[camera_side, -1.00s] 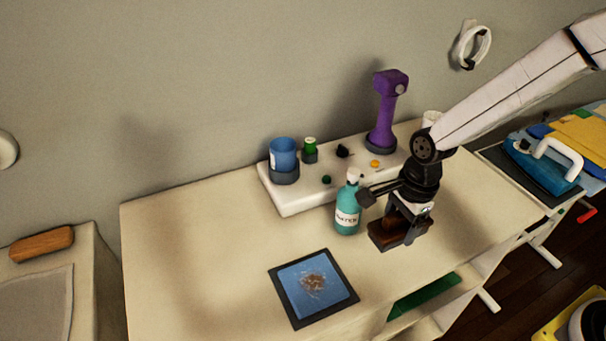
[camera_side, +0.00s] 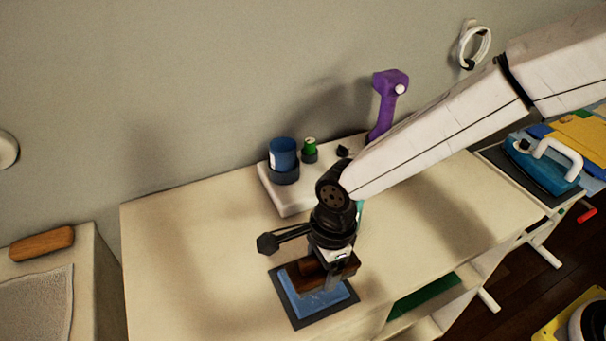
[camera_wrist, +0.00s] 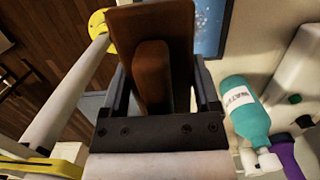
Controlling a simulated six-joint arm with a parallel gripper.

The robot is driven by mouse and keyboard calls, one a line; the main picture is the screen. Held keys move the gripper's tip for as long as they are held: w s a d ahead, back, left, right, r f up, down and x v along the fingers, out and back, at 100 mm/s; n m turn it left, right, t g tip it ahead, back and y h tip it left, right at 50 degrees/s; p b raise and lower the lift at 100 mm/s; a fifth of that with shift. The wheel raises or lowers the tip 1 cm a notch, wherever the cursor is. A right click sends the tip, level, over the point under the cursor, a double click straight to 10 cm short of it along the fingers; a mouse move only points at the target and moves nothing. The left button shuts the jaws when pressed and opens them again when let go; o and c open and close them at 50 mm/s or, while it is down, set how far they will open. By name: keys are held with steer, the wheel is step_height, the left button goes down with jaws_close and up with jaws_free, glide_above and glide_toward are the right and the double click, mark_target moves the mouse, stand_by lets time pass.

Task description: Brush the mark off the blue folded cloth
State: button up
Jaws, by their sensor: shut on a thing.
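The blue folded cloth (camera_side: 322,304) lies on a dark square mat (camera_side: 298,322) near the table's front edge. My gripper (camera_side: 327,268) is shut on a brown wooden brush (camera_side: 345,271), held over the back part of the cloth. I cannot tell whether the brush touches the cloth.
A teal bottle (camera_wrist: 243,110) stands near the arm, mostly hidden in the side view. The left tabletop (camera_side: 190,255) is clear.

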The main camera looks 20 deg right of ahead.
mark_target(318, 298)
steer(key=shift+f, duration=0.1)
steer(key=shift+f, duration=3.45)
steer(key=shift+w+f, duration=0.2)
steer(key=shift+f, duration=0.35)
steer(key=shift+c, duration=0.6)
steer(key=shift+w, duration=3.25)
steer(key=shift+s, duration=3.4)
steer(key=shift+r, duration=4.1)
